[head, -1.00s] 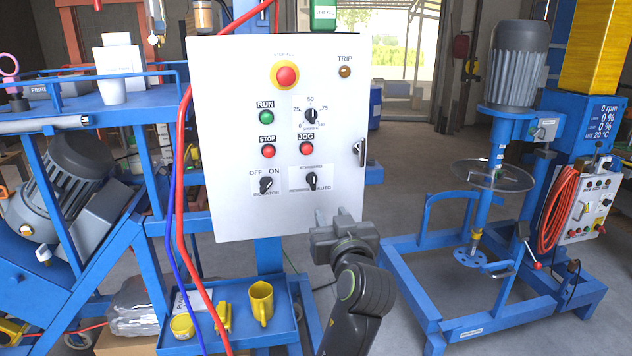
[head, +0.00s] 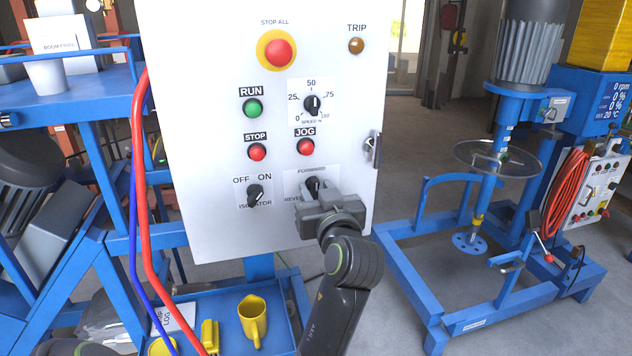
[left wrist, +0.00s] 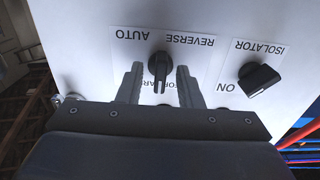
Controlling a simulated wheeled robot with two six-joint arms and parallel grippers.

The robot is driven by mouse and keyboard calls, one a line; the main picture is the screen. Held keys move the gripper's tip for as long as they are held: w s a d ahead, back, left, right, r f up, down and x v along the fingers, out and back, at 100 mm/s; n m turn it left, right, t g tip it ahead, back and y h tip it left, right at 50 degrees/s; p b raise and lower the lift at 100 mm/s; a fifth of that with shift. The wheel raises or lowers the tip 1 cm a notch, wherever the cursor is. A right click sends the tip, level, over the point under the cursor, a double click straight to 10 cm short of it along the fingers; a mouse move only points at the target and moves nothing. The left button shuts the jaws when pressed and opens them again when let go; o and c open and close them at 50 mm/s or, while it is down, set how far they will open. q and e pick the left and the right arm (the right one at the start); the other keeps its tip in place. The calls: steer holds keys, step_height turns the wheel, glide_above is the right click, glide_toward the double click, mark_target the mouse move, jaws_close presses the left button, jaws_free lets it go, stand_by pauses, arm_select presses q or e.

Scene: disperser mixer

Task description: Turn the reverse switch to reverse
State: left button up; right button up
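The reverse switch (head: 314,183) is a black knob at the lower right of the white control panel (head: 210,110). Its handle stands vertical, in line with the FORWARD label above it. My left gripper (head: 314,201) is in front of the switch and hides its lower part and some of the labels. In the left wrist view, the panel shows upside down and the open fingers (left wrist: 160,88) stand on both sides of the knob (left wrist: 160,68), with a gap on each side. REVERSE and AUTO are readable there. My right gripper is not in view.
The isolator knob (head: 255,195) sits to the left of the switch. The red JOG button (head: 306,147) and the speed dial (head: 313,104) are above it. A panel latch (head: 373,149) sticks out at the right edge. Red and blue cables hang along the left side.

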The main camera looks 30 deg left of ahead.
arm_select(q)
steer(key=shift+w+a, duration=0.15)
steer(key=shift+s+d+r, duration=0.2)
steer(key=shift+s+d, duration=0.05)
steer(key=shift+d, duration=0.05)
steer(key=shift+c, duration=1.4)
jaws_close()
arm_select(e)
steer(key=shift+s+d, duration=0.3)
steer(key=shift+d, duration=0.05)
arm_select(q)
steer(key=shift+f, duration=0.1)
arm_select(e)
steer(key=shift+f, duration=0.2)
